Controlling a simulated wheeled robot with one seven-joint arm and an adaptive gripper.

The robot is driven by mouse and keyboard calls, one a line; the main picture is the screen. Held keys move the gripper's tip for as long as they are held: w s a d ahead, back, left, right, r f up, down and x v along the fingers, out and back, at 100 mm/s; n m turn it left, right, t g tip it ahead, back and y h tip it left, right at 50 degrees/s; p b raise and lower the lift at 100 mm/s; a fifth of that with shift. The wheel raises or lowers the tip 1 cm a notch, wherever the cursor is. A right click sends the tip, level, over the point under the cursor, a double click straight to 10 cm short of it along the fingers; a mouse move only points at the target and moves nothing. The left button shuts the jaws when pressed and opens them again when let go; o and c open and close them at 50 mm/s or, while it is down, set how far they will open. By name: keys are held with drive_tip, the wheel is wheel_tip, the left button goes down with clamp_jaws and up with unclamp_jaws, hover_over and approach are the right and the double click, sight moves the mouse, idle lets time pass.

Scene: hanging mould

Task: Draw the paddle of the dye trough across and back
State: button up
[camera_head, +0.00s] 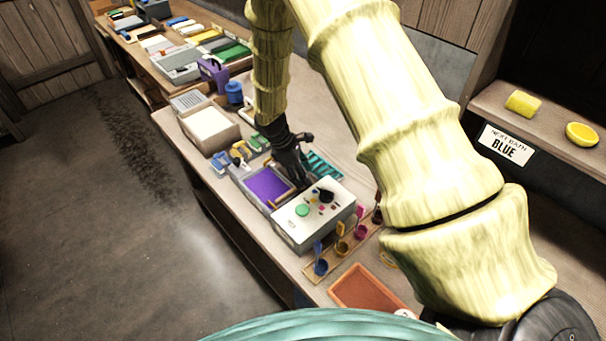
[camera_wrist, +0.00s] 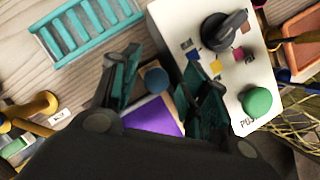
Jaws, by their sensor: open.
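The dye trough (camera_head: 246,187) is a grey tray filled with purple on the bench in the head view; its purple dye (camera_wrist: 153,117) shows between my fingers in the wrist view. A tan wooden bar (camera_head: 282,199), apparently the paddle, lies across the trough's right end. A round blue knob (camera_wrist: 156,79) shows between my fingertips, seemingly on the paddle. My gripper (camera_head: 297,176) points down over the trough's far right side. In the wrist view my gripper (camera_wrist: 162,72) is open, with one finger on each side of the knob. I cannot tell whether they touch.
A white box (camera_head: 315,209) with a black dial and green button (camera_wrist: 257,101) stands close right of the trough. A teal rack (camera_wrist: 86,31) lies behind. Small dye cups (camera_head: 341,246) and an orange tray (camera_head: 366,288) are nearer. A sign (camera_head: 506,145) reads "NEXT BATH BLUE".

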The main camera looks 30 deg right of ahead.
drive_tip(key=v, duration=1.1)
drive_tip(key=shift+r, duration=0.35)
